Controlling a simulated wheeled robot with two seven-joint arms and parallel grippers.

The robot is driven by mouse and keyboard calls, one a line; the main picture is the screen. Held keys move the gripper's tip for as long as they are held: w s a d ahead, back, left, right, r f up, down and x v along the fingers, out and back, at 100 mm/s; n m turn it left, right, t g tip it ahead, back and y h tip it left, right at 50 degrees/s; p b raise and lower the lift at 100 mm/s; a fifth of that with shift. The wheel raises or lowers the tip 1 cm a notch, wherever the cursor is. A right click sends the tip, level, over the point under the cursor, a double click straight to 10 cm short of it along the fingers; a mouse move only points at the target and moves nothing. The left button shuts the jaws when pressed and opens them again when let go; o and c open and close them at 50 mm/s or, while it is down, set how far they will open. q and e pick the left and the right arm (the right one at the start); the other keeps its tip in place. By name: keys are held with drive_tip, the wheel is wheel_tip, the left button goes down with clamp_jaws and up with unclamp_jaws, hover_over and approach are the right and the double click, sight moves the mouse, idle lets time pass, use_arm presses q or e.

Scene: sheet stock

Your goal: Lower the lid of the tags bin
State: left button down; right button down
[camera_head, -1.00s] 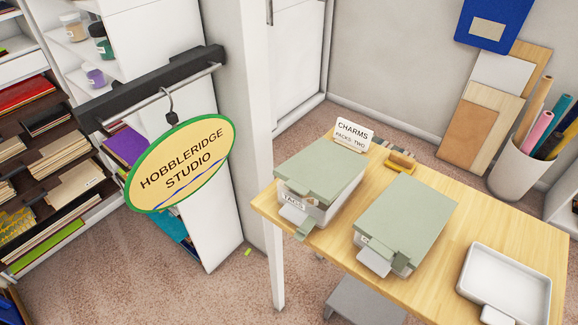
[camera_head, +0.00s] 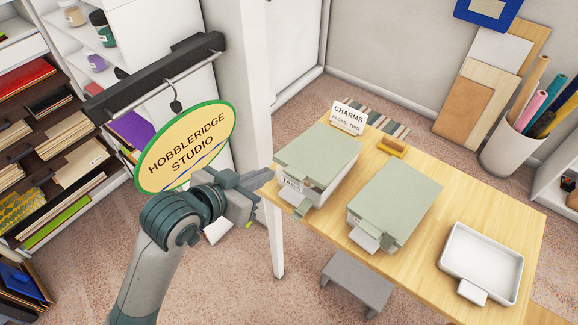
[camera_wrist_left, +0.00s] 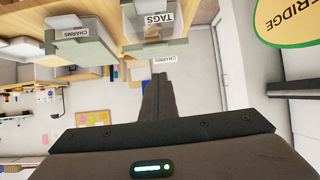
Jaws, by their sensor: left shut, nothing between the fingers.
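The tags bin (camera_head: 320,189) is a white box labelled TAGS on the wooden table, at its left end. In the left wrist view the tags bin's lid (camera_wrist_left: 155,44) shows near the top edge, picture upside down. My left gripper (camera_head: 264,178) is shut and empty, just left of the bin's front, apart from the lid as far as I can see. It also shows in the wrist view (camera_wrist_left: 160,78). My right gripper is not in view.
A second green-lidded bin (camera_head: 394,205) stands right of the tags bin. A CHARMS sign (camera_head: 348,116) stands behind, and a white tray (camera_head: 482,262) sits at the right.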

use_arm(q)
drive_tip(key=shift+w+d+r, duration=0.15)
drive_tip(key=shift+d+r, duration=0.1)
drive_tip(key=shift+r, duration=0.3)
drive_tip(key=shift+w+d+r, duration=0.1)
drive_tip(key=shift+d+r, duration=0.15)
drive_tip(key=shift+r, duration=0.25)
drive_tip(key=shift+w, duration=0.1)
drive_tip(key=w+d+f+p, duration=0.4)
drive_tip(key=w+f+p, duration=0.1)
drive_tip(key=f, duration=0.3)
drive_tip(key=shift+w+d+f, duration=0.25)
drive_tip(key=shift+w+d, duration=0.05)
drive_tip(key=shift+w, duration=0.45)
